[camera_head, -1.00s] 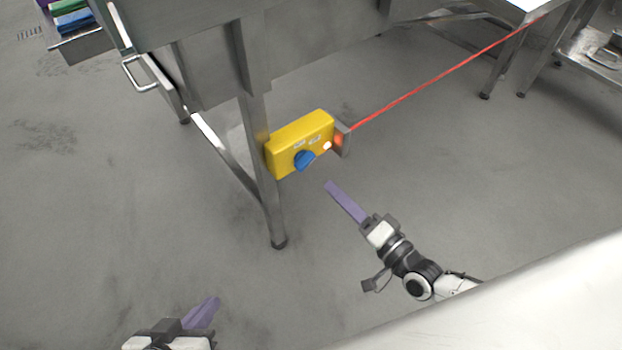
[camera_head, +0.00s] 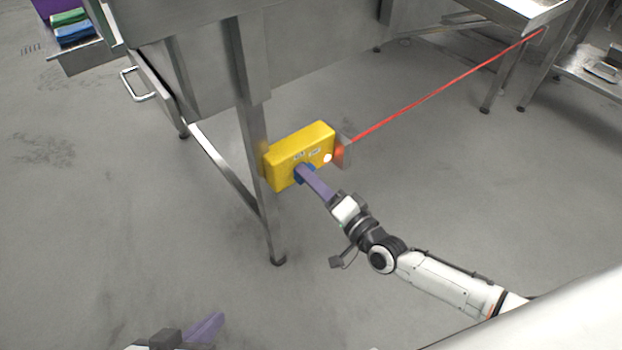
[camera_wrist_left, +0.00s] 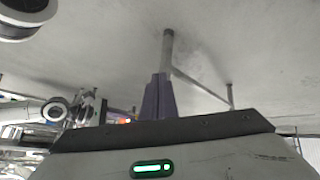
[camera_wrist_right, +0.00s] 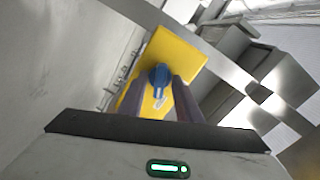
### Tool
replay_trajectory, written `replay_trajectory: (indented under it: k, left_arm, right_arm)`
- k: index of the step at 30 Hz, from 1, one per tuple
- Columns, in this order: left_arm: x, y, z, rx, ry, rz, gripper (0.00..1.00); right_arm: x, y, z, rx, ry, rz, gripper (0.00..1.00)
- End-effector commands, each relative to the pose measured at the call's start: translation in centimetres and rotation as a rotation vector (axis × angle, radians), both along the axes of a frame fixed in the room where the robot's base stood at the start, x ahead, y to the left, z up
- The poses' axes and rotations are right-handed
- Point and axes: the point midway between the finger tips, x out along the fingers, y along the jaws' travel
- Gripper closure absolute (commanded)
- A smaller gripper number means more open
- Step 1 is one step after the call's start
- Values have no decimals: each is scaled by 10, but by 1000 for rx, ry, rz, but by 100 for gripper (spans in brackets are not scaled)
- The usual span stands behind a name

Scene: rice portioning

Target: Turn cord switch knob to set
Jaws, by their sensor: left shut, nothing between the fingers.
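The yellow cord switch box (camera_head: 318,136) is mounted by the table leg; it also shows in the right wrist view (camera_wrist_right: 183,52). Its blue knob (camera_head: 309,180) is partly hidden by my right gripper (camera_head: 301,173) in the head view. In the right wrist view the blue knob (camera_wrist_right: 160,76) lies between the two purple fingertips, with small gaps seeming to remain at the sides. I cannot tell whether they touch it. My left gripper (camera_head: 215,321) is shut and empty at the bottom of the head view; its fingers (camera_wrist_left: 159,97) are together in the left wrist view.
A red cord or beam (camera_head: 440,92) runs from the bracket (camera_head: 345,153) beside the box toward the upper right. The steel table leg (camera_head: 266,200) and slanted brace (camera_head: 225,165) stand left of the box. Open grey floor lies below and around.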

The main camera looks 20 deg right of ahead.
Motion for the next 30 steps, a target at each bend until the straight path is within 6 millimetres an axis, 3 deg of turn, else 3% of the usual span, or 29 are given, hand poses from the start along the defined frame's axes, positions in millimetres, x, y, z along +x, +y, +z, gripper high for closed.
replay_trajectory:
  k: [1, 6, 19, 30]
  left_arm:
    - [0, 0, 0, 0, 0, 0, 100]
    - [0, 0, 0, 0, 0, 0, 100]
    - [0, 2, 2, 9, 0, 0, 100]
    - [-4, 9, 3, 7, -12, 45, 100]
  right_arm:
    - [0, 0, 0, 0, 0, 0, 70]
    - [0, 0, 0, 0, 0, 0, 99]
    - [0, 0, 1, -53, -20, -1, 100]
    - [-1, 0, 2, -315, -114, -2, 100]
